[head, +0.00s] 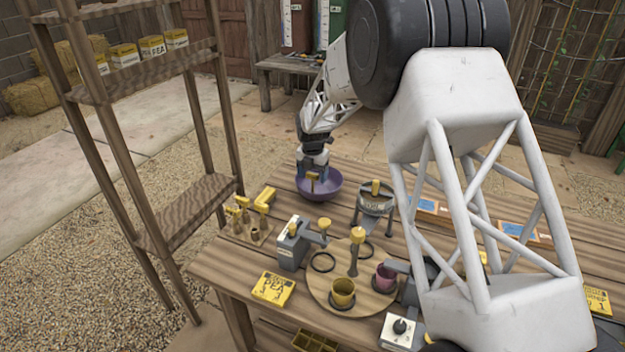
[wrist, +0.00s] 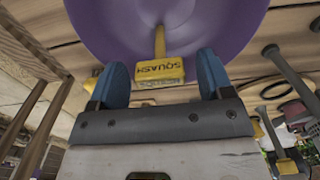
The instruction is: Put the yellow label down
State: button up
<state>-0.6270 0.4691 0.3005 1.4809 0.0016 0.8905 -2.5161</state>
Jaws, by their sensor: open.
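The yellow label (wrist: 158,71), a T-shaped tag marked SQUASH, shows in the wrist view between my gripper's blue fingertips (wrist: 162,72). Its stem points toward the purple bowl (wrist: 225,22). In the head view the label (head: 312,178) shows as a small yellow piece at the purple bowl (head: 333,190). My gripper (head: 313,172) is open there, low over the bowl, with one finger on each side of the label. Gaps show between the fingers and the label in the wrist view. I cannot tell what the label rests on.
A rack of yellow pegs (head: 250,225) stands left of the bowl. A grey stand (head: 293,245), a round wooden board (head: 325,290) with cups and a yellow PEA packet (head: 272,289) are nearer. A metal tripod (head: 374,202) stands close on the right. A wooden shelf (head: 190,205) stands left.

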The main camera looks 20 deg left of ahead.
notch_tip(320, 180, up, 10)
jog(key=shift+f, duration=0.2)
dwell(0.7)
dwell(0.3)
jog(key=shift+d+r, duration=0.3)
jog(key=shift+d, duration=0.05)
jog(key=s+d+r+m, duration=0.5)
jog(key=d+r+m, duration=0.1)
jog(key=d, duration=0.5)
jog(key=s+d+r+m+t, duration=0.1)
jog(key=s+d+r+m, duration=0.4)
jog(key=d, duration=0.6)
jog(key=s+d+r+m, duration=0.5)
jog(key=d+r+m, duration=0.1)
jog(key=d, duration=0.6)
jog(key=s+d+r+m+t, duration=0.1)
jog(key=s+d+m, duration=0.8)
jog(key=s+d, duration=0.4)
jog(key=s+d+f+m, duration=0.2)
jog(key=s+d+m, duration=0.2)
jog(key=s, duration=0.5)
jog(key=s+d+f+m, duration=0.2)
jog(key=s+m, duration=0.4)
jog(key=s, duration=0.3)
jog(key=shift+s+d+f+t, duration=0.3)
jog(key=shift+d, duration=0.6)
